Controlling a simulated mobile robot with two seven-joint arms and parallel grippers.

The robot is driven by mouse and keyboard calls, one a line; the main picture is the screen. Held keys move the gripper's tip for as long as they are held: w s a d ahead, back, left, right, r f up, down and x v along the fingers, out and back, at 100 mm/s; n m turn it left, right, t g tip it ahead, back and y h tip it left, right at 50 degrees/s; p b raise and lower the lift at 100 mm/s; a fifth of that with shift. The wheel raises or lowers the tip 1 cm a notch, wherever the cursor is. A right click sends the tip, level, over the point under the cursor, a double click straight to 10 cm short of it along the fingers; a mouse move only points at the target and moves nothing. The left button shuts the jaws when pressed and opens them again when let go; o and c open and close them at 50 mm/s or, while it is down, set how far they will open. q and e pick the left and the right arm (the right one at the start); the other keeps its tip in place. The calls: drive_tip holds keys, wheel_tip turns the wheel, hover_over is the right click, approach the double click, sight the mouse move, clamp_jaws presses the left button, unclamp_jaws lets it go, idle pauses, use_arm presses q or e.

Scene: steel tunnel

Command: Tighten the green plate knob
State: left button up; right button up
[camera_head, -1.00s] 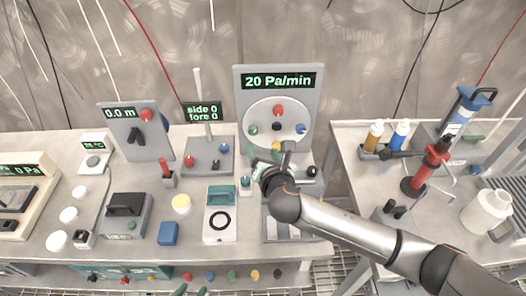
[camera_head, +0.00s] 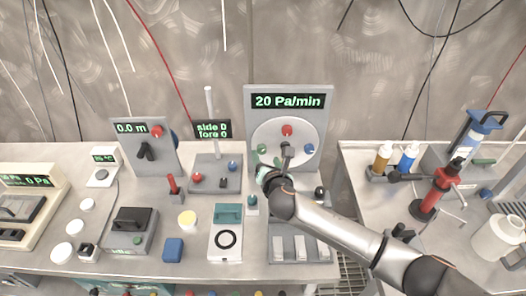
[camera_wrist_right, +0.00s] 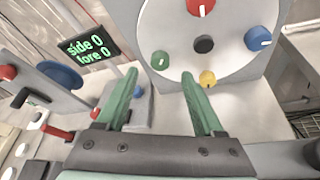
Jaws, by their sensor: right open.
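The round white plate (camera_head: 272,131) is on an upright grey panel under a "20 Pa/min" display. The green plate knob (camera_head: 262,149) is at the plate's lower left. It also shows in the right wrist view (camera_wrist_right: 160,61), just beyond the gap between the fingertips. My right gripper (camera_wrist_right: 159,75) is open and empty, with its two green fingers spread either side of the knob's line and apart from it. In the head view, my right gripper (camera_head: 269,165) is just below the plate and partly hidden by its own wrist. My left gripper is not in view.
On the plate are a red knob (camera_wrist_right: 200,7), a blue knob (camera_wrist_right: 258,38), a yellow knob (camera_wrist_right: 207,78) and a black centre (camera_wrist_right: 203,44). The "side 0 fore 0" display (camera_head: 212,129) stands to the left. A teal-topped device (camera_head: 227,228) is on the bench below.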

sight(262, 150)
drive_tip(key=shift+x, duration=3.05)
clamp_jaws()
